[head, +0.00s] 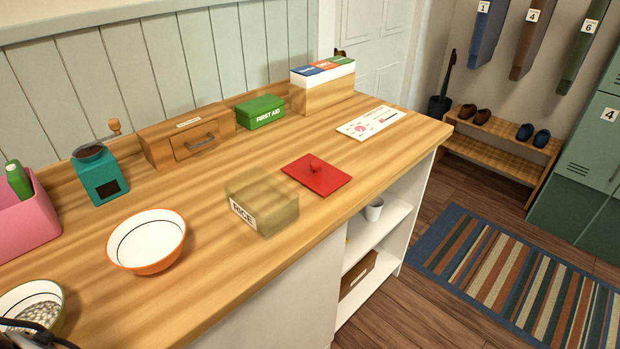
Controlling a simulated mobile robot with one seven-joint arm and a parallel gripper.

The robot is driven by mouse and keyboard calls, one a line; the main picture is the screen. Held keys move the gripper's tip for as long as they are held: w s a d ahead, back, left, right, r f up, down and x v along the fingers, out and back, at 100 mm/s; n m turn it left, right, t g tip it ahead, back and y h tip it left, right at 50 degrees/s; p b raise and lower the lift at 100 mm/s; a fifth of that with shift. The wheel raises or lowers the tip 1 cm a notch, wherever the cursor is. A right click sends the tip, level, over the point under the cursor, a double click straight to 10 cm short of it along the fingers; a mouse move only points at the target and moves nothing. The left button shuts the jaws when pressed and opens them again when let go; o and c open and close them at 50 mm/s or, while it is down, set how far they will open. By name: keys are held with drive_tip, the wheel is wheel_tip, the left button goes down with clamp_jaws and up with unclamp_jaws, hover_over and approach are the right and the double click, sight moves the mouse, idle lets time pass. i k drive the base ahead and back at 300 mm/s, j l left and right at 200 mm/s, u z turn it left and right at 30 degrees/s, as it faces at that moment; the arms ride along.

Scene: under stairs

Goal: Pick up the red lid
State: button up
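The red lid (316,176) is a flat rectangular plate with a small round knob on top. It lies on the wooden counter, knob up, near the front edge. Just left of it, a see-through, yellowish box labelled RICE (262,204) stands apart from it. No red lid is on the box. No gripper fingers show. A dark piece with cables at the bottom left corner may be part of my arm, well away from the lid.
On the counter (210,255) stand an orange-rimmed bowl (147,241), a teal grinder (101,177), a wooden drawer box (188,137), a green first aid box (261,112), a file holder (323,85) and a white card (371,122). A pink bin (25,225) stands left.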

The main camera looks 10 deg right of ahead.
sight(324, 178)
drive_tip(key=i+l+u, duration=0.1)
drive_tip(key=l+u, duration=0.3)
drive_tip(key=l, duration=0.3)
drive_tip(key=l+u, duration=0.35)
drive_tip(key=l, duration=0.35)
drive_tip(key=l+u, duration=0.4)
drive_tip(key=l, duration=0.35)
drive_tip(key=i, duration=0.45)
